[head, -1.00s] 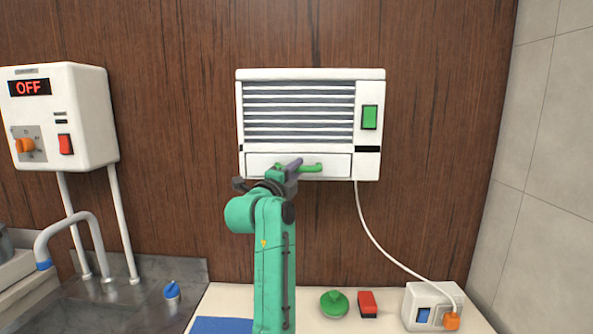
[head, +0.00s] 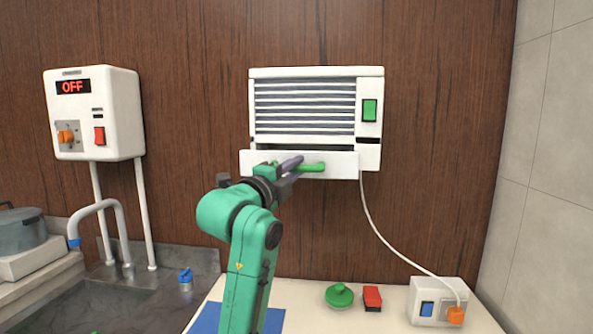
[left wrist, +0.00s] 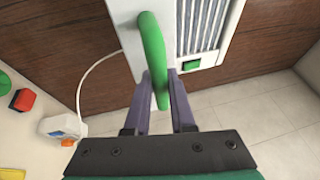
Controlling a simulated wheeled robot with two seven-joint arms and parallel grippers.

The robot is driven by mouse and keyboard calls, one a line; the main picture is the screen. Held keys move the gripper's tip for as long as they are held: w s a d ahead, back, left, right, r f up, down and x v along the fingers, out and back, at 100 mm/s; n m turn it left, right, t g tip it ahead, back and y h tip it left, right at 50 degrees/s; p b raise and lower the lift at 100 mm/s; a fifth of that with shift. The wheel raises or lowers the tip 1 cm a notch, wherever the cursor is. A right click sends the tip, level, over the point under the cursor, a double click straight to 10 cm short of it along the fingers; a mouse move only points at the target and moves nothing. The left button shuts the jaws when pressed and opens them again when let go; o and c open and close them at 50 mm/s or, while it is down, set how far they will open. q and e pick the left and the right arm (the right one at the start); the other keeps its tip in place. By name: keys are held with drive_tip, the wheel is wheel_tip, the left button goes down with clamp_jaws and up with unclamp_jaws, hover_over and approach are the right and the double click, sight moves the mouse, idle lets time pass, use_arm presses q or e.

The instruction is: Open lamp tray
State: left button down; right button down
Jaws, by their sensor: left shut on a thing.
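The lamp tray (head: 343,164) is a white drawer front at the bottom of a white louvred wall unit (head: 304,100). It stands out from the unit, with a dark gap above it. My left gripper (head: 297,168) is shut on the tray's green handle (head: 313,167). In the left wrist view the green handle (left wrist: 152,50) passes between the two purple-grey fingers (left wrist: 160,95). Part of the handle and the tray's lower left are hidden by my gripper. My right gripper is not in view.
A white box reading OFF (head: 95,115) hangs at left above a sink with a tap (head: 97,208). On the counter stand a green knobbed lid (head: 339,295), a red block (head: 372,298) and a white socket box (head: 437,300). A white cord (head: 382,240) hangs from the unit.

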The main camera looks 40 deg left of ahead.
use_arm(q)
drive_tip(key=shift+w+a, duration=0.1)
drive_tip(key=shift+a, duration=0.05)
drive_tip(key=c, duration=0.8)
unclamp_jaws()
drive_tip(key=shift+w+a, duration=0.15)
drive_tip(key=shift+w, duration=0.05)
drive_tip(key=shift+o, duration=0.2)
drive_tip(key=shift+s, duration=0.15)
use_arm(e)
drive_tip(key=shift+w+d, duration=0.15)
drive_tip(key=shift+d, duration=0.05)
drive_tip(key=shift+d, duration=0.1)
use_arm(q)
drive_tip(key=shift+s+d+f+b, duration=0.2)
drive_tip(key=shift+s+b, duration=0.2)
drive_tip(key=shift+s, duration=0.1)
drive_tip(key=b+v, duration=0.9)
drive_tip(key=v, duration=0.4)
drive_tip(key=shift+s+b, duration=0.3)
drive_tip(key=shift+b, duration=0.05)
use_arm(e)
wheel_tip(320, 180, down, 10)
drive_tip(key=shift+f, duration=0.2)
use_arm(q)
drive_tip(key=shift+w+d, duration=0.1)
